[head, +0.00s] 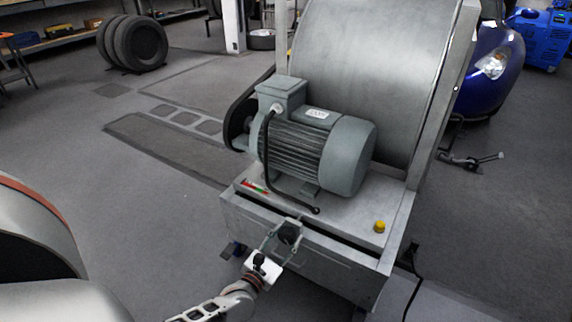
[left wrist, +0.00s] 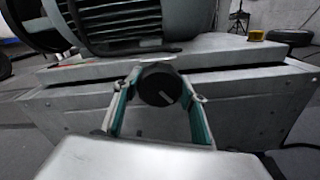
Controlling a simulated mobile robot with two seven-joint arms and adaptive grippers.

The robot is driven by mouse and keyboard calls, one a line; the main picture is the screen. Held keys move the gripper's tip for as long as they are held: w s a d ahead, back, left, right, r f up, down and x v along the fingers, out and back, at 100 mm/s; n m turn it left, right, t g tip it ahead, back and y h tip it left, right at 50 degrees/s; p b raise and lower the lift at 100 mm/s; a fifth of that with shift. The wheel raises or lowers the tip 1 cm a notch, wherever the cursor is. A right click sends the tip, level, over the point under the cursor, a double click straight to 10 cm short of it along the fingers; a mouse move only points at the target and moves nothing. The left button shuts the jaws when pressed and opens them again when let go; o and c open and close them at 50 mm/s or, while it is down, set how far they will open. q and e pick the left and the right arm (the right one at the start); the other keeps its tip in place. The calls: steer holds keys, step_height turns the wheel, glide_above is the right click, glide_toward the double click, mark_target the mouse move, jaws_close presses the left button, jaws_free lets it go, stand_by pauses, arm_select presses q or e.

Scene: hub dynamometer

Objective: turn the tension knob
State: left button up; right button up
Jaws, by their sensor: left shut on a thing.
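The tension knob (left wrist: 159,85) is a round black knob with a white pointer line, on the front of the grey dynamometer base (left wrist: 62,122). In the left wrist view the line slants down to the right. In the head view the knob (head: 289,233) shows at the front edge of the base, below the motor. My left gripper (head: 286,232) is at the knob, one finger on each side, shut on it. In the left wrist view its fingers (left wrist: 158,92) flank the knob. My right gripper is not in view.
A grey-green electric motor (head: 318,145) sits on the base in front of a large metal drum (head: 365,70). A yellow button (head: 380,227) is on the base top at right. Stacked tyres (head: 132,43) and a blue car (head: 492,68) stand farther back. The floor at left is open.

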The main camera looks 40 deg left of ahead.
arm_select(q)
steer(key=shift+m, duration=0.9)
steer(key=m, duration=0.3)
steer(key=shift+m+p, duration=0.35)
steer(key=shift+m, duration=0.05)
steer(key=m, duration=0.4)
steer(key=m+p, duration=0.1)
steer(key=m, duration=1.4)
steer(key=shift+f+m+p, duration=0.1)
steer(key=shift+m+p, duration=0.25)
steer(key=shift+m, duration=0.05)
steer(key=m, duration=0.4)
steer(key=shift+m, duration=0.3)
steer(key=m, duration=0.5)
steer(key=shift+s, duration=0.1)
steer(key=shift+m+b, duration=0.35)
steer(key=shift+m, duration=1.15)
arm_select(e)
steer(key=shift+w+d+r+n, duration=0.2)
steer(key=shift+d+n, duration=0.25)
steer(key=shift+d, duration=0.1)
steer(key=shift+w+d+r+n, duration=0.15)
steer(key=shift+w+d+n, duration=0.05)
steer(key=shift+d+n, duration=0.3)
arm_select(q)
steer(key=shift+m, duration=0.3)
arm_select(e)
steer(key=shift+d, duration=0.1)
